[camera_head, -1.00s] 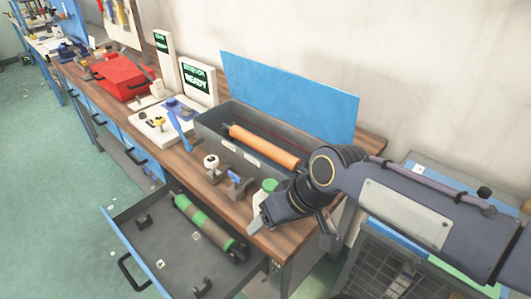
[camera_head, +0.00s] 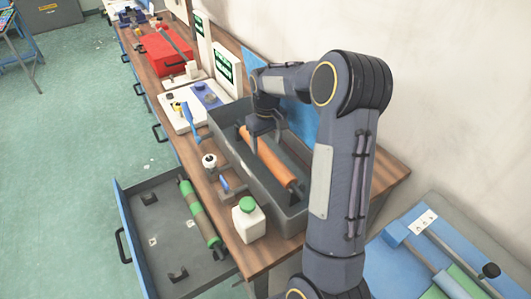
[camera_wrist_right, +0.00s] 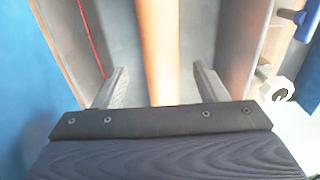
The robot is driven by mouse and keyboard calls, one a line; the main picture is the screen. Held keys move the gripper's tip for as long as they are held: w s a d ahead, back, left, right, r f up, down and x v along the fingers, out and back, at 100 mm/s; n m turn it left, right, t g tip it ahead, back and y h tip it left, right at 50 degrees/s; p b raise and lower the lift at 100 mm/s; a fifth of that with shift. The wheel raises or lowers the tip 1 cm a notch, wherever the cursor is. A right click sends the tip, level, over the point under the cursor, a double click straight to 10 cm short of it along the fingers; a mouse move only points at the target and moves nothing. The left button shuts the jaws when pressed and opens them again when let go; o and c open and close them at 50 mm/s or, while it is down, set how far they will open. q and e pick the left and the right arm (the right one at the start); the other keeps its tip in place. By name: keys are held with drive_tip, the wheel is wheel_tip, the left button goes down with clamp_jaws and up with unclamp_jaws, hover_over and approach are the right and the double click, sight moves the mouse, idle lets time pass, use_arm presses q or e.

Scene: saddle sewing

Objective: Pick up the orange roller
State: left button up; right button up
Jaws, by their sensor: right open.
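The orange roller (camera_head: 277,163) lies lengthwise inside the open grey case (camera_head: 290,224) on the workbench. My right gripper (camera_head: 260,140) is over the roller's far half, reaching down into the case. In the right wrist view, the open fingers (camera_wrist_right: 159,82) stand one on each side of the orange roller (camera_wrist_right: 158,45), with a gap visible on both sides. The roller's far end is partly hidden by the gripper in the head view. My left gripper is not in view.
A white bottle with green cap (camera_head: 249,222) stands beside the case. An open drawer (camera_head: 160,235) holds a green-and-brown roller (camera_head: 201,215). A red box (camera_head: 168,50) sits farther back.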

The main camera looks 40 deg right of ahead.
sight(266, 149)
wheel_tip(266, 149, down, 5)
drive_tip(key=shift+w+r+p, duration=0.1)
drive_tip(key=shift+r+p, duration=0.1)
drive_tip(key=shift+p, duration=0.35)
clamp_jaws()
drive_tip(key=shift+w+r, duration=0.1)
